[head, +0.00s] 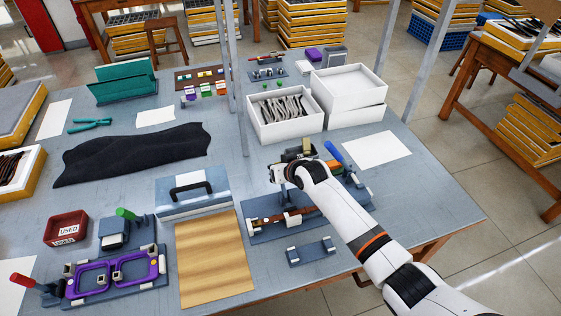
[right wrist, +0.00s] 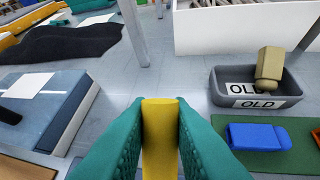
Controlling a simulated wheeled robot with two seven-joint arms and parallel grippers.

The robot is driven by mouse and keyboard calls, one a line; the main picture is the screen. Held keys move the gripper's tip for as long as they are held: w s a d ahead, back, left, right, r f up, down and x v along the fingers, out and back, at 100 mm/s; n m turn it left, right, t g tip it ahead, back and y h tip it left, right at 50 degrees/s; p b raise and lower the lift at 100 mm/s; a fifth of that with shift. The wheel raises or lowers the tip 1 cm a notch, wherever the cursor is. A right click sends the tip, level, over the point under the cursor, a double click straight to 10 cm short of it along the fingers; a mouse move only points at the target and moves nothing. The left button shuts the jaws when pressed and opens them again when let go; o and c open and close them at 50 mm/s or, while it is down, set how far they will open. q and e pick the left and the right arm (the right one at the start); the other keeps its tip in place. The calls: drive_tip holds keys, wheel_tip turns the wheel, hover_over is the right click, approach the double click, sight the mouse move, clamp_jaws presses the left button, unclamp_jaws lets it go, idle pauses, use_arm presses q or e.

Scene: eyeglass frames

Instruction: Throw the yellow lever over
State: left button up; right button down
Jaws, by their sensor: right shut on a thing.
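The yellow lever (right wrist: 160,140) stands between the teal fingers of my right gripper (right wrist: 160,125) in the right wrist view. The fingers are shut on it, one on each side, and its rounded top shows between them. In the head view my right gripper (head: 278,174) is over the back of a blue-grey fixture (head: 262,230) with a brown strip and white blocks. There the lever is hidden by the gripper and wrist. The lever's lower end and pivot are out of sight. My left gripper is not in view.
A grey bin marked OLD (right wrist: 255,101) holds a beige block, with a blue block (right wrist: 258,136) in front. A blue case (head: 193,194) stands left of the fixture. A white box (head: 285,132) of frames stands behind. A small grey rack (head: 311,251) lies in front.

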drive_tip(key=shift+w+a+f+g+h, duration=0.1)
drive_tip(key=shift+w+f+g+h, duration=0.15)
drive_tip(key=shift+f+g, duration=0.25)
drive_tip(key=shift+w+a+f+g+h, duration=0.1)
drive_tip(key=shift+w+f+g+h, duration=0.15)
drive_tip(key=shift+g, duration=0.35)
drive_tip(key=shift+f, duration=0.1)
drive_tip(key=c, duration=1.3)
unclamp_jaws()
drive_tip(key=shift+c, duration=0.2)
drive_tip(key=shift+d+r, duration=0.1)
drive_tip(key=shift+r, duration=0.1)
drive_tip(key=shift+s+d+r, duration=0.1)
drive_tip(key=shift+s+r, duration=0.1)
drive_tip(key=p+v, duration=0.1)
drive_tip(key=v, duration=1)
drive_tip(key=shift+d, duration=0.1)
